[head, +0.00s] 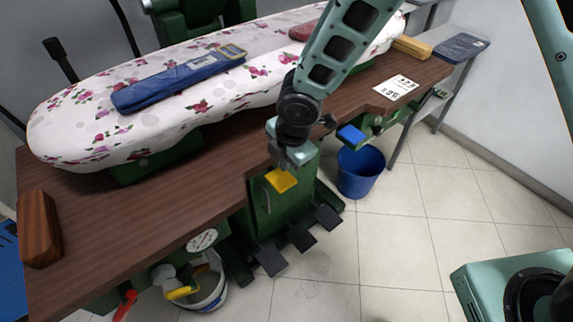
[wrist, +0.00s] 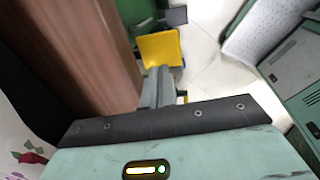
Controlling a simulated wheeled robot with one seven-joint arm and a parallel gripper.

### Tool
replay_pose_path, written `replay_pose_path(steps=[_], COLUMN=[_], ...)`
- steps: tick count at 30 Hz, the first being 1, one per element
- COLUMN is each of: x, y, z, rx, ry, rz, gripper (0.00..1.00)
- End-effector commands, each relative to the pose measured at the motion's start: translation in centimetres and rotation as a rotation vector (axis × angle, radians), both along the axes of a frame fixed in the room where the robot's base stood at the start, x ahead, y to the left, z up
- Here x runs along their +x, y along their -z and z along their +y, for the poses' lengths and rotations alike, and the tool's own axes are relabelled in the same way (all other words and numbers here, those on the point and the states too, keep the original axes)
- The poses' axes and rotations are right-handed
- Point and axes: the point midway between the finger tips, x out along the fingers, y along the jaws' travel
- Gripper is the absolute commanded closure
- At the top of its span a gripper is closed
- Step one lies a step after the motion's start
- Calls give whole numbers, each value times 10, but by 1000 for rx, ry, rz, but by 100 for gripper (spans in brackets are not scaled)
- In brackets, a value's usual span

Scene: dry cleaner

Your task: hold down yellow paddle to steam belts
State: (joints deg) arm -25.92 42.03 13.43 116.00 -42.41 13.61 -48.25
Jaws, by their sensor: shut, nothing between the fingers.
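The yellow paddle (head: 281,180) juts out at the front edge of the wooden table, above the green pedestal. It also shows in the wrist view (wrist: 160,46), just beyond my fingertips. My gripper (head: 290,163) is shut and empty, with its fingers pointing down at the paddle. The fingertips are over or at its inner part; I cannot tell whether they touch it. A long blue folded bundle with a tan and yellow end (head: 180,82), possibly the belts, lies on the floral ironing board (head: 80,115). No steam shows.
A blue paddle (head: 351,134) sits right of my gripper above a blue bucket (head: 361,172). Dark foot pedals (head: 300,238) are below. A gauge (head: 202,240), yellow handle (head: 178,293) and red lever (head: 125,304) are at lower left. A wooden block (head: 39,228) is on the table.

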Motion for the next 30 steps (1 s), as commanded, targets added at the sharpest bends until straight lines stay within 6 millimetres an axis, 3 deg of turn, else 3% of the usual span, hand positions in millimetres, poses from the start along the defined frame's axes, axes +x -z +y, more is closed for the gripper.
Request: replay_pose_path(steps=[6,12,30], x=[-4,-7,-8], y=[-48,-72,-78], z=[-4,-5,-6], rx=[1,1,-1], ry=[2,0,-1], rz=[-3,-1,1], gripper=[100,100,100])
